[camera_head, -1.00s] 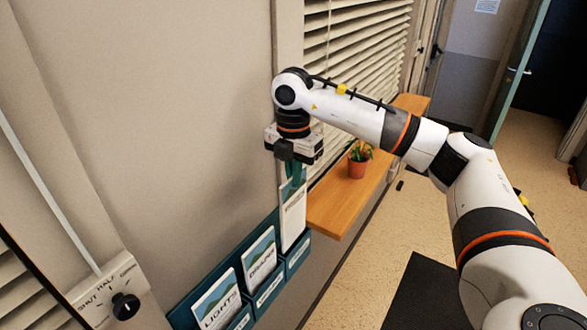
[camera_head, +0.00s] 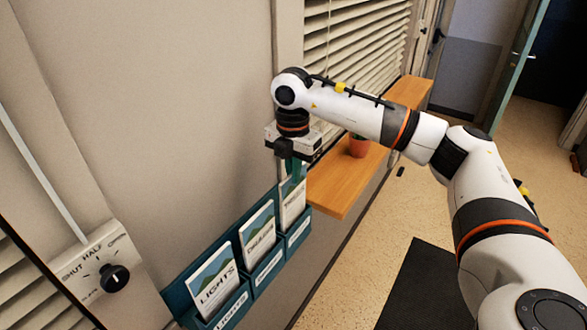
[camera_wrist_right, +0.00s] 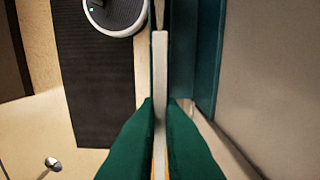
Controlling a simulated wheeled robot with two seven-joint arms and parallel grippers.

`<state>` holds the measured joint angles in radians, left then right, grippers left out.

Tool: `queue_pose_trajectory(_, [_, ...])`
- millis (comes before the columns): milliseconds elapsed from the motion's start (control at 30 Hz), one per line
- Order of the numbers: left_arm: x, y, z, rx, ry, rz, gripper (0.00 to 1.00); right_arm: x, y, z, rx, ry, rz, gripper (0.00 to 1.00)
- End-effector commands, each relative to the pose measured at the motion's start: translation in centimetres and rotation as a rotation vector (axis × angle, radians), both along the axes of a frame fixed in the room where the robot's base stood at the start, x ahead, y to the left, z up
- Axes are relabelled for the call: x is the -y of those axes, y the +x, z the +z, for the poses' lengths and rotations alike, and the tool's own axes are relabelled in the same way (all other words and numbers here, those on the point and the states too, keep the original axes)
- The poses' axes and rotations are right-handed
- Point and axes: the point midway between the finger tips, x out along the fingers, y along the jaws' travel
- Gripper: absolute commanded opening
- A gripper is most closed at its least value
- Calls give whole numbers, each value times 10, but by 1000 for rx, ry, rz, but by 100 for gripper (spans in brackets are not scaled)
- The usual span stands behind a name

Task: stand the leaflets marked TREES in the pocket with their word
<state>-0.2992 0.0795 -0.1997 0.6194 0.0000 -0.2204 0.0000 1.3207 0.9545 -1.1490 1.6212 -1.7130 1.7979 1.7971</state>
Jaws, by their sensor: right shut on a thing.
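The leaflets (camera_head: 291,208) are a white-edged stack with a green picture and a small word that I cannot read surely. They stand upright in the right-hand pocket (camera_head: 298,233) of a teal wall rack, their lower part hidden behind its front. This pocket's label is too small to read. My right gripper (camera_head: 292,170) is above that pocket, its green fingers shut on the top of the leaflets. In the right wrist view the fingers (camera_wrist_right: 160,145) press on both sides of the leaflets' thin pale edge (camera_wrist_right: 160,80). My left gripper is not in view.
The rack's other pockets hold leaflets marked LIGHTS (camera_head: 215,282) and another stack (camera_head: 257,235), seemingly DRAINS. A wooden shelf (camera_head: 340,190) with a potted plant (camera_head: 359,147) is close on the right. A dial (camera_head: 114,278) is on the wall at left.

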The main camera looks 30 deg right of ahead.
Motion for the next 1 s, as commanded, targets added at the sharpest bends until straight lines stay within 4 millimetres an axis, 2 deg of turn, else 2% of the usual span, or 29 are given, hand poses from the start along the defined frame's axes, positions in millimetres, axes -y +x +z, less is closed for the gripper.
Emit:
queue_pose_trajectory(300, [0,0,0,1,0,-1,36,0,0,-1,1,0,0,0])
queue_pose_trajectory(333, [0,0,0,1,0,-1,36,0,0,-1,1,0,0,12])
queue_pose_trajectory(467, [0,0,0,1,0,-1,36,0,0,-1,1,0,0,32])
queue_pose_trajectory(767, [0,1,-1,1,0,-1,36,0,0,0,0,0,0,32])
queue_pose_trajectory(867, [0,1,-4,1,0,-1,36,0,1,7,4,2,-1,32])
queue_pose_trajectory(1000, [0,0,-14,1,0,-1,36,-1,1,30,6,1,0,32])
